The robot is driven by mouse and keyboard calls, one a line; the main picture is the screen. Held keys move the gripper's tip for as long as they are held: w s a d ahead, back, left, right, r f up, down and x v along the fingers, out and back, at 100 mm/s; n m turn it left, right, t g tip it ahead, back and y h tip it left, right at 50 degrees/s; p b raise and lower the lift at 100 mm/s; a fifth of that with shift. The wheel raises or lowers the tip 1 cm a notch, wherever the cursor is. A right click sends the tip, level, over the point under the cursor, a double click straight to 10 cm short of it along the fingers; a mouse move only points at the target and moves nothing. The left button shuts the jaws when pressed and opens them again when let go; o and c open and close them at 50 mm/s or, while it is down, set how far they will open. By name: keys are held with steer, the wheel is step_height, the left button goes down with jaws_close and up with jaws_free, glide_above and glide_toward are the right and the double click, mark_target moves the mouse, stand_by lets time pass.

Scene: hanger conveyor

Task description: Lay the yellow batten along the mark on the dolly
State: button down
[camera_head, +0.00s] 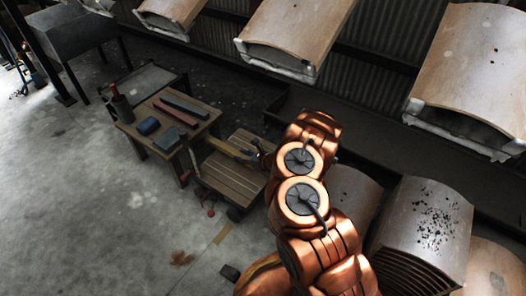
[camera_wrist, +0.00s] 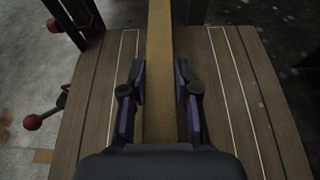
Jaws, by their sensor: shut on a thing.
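The yellow batten (camera_wrist: 159,35) runs lengthwise between the fingers of my gripper (camera_wrist: 160,80), which is shut on it. In the head view the batten (camera_head: 228,149) reaches from my gripper (camera_head: 257,156) left toward the work table. The dolly (camera_head: 226,183) has a brown slatted top, also below the batten in the wrist view (camera_wrist: 80,130). Pale thin lines show on the slats: a left mark line (camera_wrist: 112,85) and right mark lines (camera_wrist: 236,85), on either side of the batten. I cannot tell whether the batten touches the dolly. Its near end is hidden by my gripper.
A wooden table (camera_head: 199,127) stands left of the dolly, with a dark bottle (camera_head: 121,104), a blue block (camera_head: 149,126), a second blue block (camera_head: 168,140) and coloured bars (camera_head: 184,108). Large curved panels (camera_head: 295,35) hang above. The floor at left (camera_head: 80,210) is mostly clear.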

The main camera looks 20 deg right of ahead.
steer(key=d+b, duration=0.1)
steer(key=d, duration=0.3)
steer(key=w+d+b, duration=0.1)
steer(key=d, duration=0.3)
steer(key=w+d+f+b, duration=0.1)
steer(key=d, duration=0.3)
steer(key=shift+w+f, duration=0.1)
steer(key=shift+w, duration=0.15)
steer(key=f+b, duration=0.2)
steer(key=f, duration=0.1)
steer(key=shift+a+f, duration=0.2)
steer(key=shift+f, duration=0.05)
steer(key=c, duration=0.8)
jaws_free()
steer(key=shift+c, duration=0.2)
